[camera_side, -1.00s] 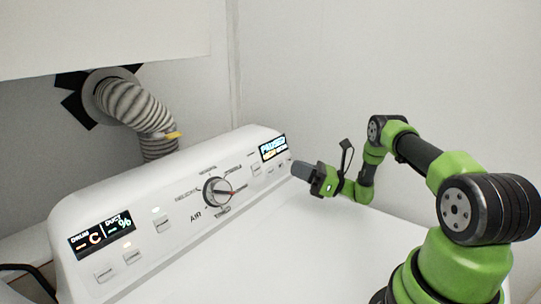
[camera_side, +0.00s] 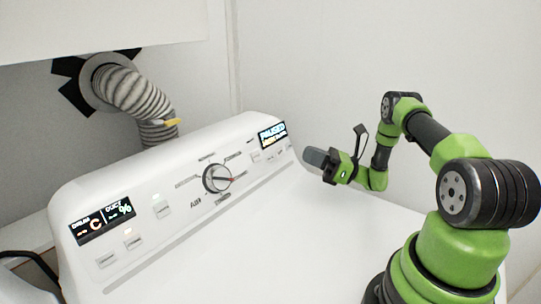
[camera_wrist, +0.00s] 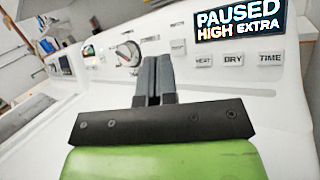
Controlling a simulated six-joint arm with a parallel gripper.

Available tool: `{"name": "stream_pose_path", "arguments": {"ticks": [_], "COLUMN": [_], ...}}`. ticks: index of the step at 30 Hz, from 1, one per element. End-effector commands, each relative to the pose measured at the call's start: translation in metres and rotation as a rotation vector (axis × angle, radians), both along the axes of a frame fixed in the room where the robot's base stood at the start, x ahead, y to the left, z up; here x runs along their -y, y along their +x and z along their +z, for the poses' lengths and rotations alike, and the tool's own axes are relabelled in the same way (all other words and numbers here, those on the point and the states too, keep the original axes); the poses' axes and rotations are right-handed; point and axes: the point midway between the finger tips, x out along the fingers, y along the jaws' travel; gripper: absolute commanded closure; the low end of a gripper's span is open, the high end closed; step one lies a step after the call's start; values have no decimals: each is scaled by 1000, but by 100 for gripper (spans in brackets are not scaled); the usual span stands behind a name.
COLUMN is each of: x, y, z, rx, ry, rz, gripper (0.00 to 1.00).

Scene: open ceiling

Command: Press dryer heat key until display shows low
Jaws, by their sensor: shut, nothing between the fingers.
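The dryer's right display (camera_wrist: 238,25) reads "PAUSED", "HIGH" and "EXTRA" in the wrist view; it also shows at the right end of the panel in the side view (camera_side: 272,136). The heat key (camera_wrist: 203,60) is a small white key labelled "HEAT" below the display's left end. Beside it are the dry key (camera_wrist: 233,59) and the time key (camera_wrist: 270,58).
A round dial (camera_side: 217,178) with a red pointer sits mid-panel. A second display (camera_side: 102,220) with small keys is at the panel's left end. A ribbed duct hose (camera_side: 135,95) rises behind. The white dryer top (camera_side: 260,245) is clear.

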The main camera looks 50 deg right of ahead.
Motion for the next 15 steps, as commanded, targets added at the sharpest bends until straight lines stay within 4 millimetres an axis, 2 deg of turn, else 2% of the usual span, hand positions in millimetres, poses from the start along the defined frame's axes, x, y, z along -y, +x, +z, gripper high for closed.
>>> {"name": "stream_pose_path", "arguments": {"ticks": [10, 15], "x": [0, -1], "y": [1, 13], "z": [-1, -5], "rx": [0, 0], "ry": [0, -3], "rz": [1, 3], "gripper": [100, 100]}}
